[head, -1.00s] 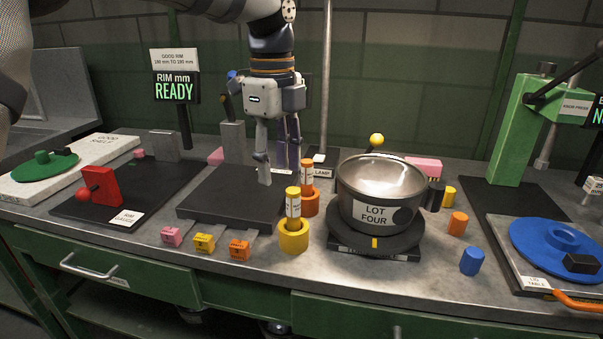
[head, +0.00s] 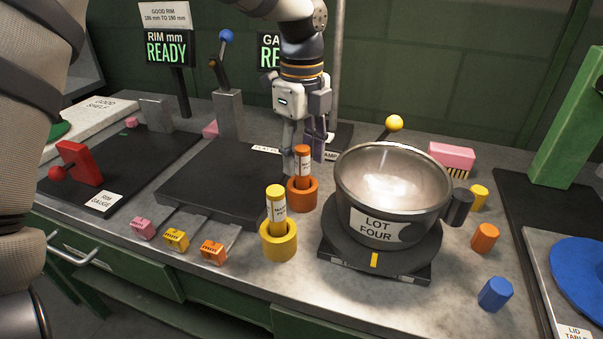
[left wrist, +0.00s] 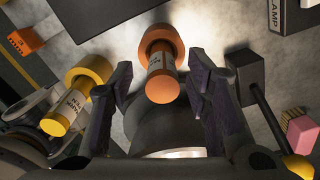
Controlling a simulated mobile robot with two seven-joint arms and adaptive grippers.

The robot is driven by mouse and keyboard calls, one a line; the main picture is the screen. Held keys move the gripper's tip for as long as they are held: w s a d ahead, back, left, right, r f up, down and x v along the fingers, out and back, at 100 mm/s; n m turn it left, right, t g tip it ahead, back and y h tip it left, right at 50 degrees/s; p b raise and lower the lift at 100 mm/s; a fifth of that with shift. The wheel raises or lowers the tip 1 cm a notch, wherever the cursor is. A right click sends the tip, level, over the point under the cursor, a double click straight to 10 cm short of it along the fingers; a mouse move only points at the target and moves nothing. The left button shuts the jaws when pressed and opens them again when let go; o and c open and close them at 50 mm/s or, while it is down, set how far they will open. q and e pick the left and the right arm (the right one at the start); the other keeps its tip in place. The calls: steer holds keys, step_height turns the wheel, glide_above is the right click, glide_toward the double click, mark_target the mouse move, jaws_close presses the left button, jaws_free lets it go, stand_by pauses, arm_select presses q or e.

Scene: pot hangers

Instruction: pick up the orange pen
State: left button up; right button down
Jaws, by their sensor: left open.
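The orange pen (head: 302,165) stands upright in an orange ring-shaped holder (head: 302,194), left of the pot. A white label wraps it. My left gripper (head: 304,160) is open, pointing down at the pen, with its fingers close behind and beside the pen's upper part. In the left wrist view the pen (left wrist: 162,84) and its holder (left wrist: 161,42) show between the two open fingers (left wrist: 160,78). I cannot tell whether either finger touches the pen. My right gripper is not in view.
A yellow pen (head: 276,205) in a yellow holder (head: 278,240) stands just in front and left. The pot (head: 392,195) labelled LOT FOUR sits close on the right. A dark plate (head: 220,190) lies left. A pink brush (head: 451,156) is behind the pot.

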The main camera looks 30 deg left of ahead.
arm_select(q)
steer(key=shift+w+f, duration=0.1)
steer(key=shift+f, duration=0.7)
jaws_close()
